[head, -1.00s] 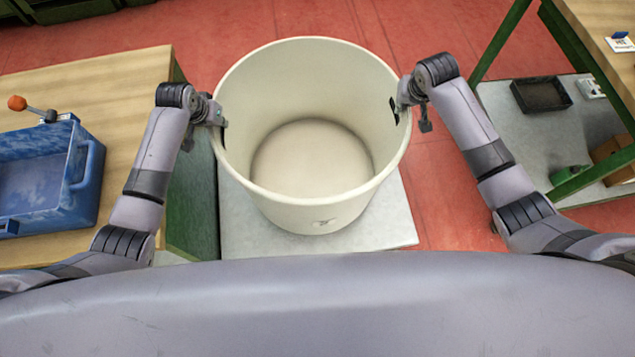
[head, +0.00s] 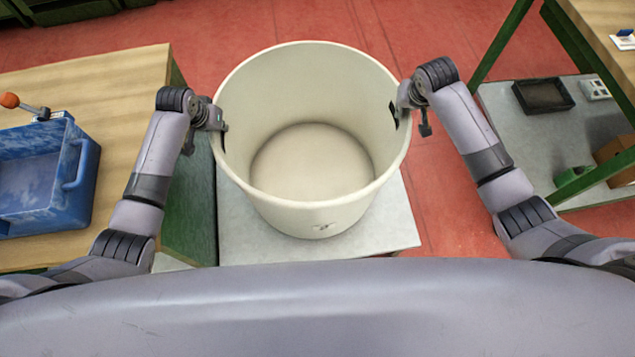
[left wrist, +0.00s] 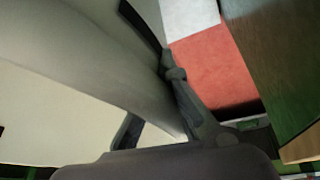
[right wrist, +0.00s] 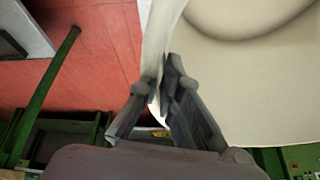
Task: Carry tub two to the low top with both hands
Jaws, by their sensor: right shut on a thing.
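Tub two (head: 315,215) is a large, round, cream, empty tub, upright in the middle of the head view. The low top (head: 385,235) is a light grey slab beneath it; I cannot tell if the tub touches it. My left gripper (head: 222,120) is at the tub's left rim; in the left wrist view its fingers (left wrist: 158,112) straddle the tub wall (left wrist: 90,70), one partly hidden behind it. My right gripper (head: 398,105) is shut on the right rim; its fingers (right wrist: 155,95) pinch the wall in the right wrist view.
A wooden table (head: 120,75) with a blue crate (head: 85,185) and an orange-knobbed tool (head: 12,101) stands on the left. A green-framed bench with a grey lower shelf (head: 510,140) stands on the right. Red floor (head: 440,190) is clear between.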

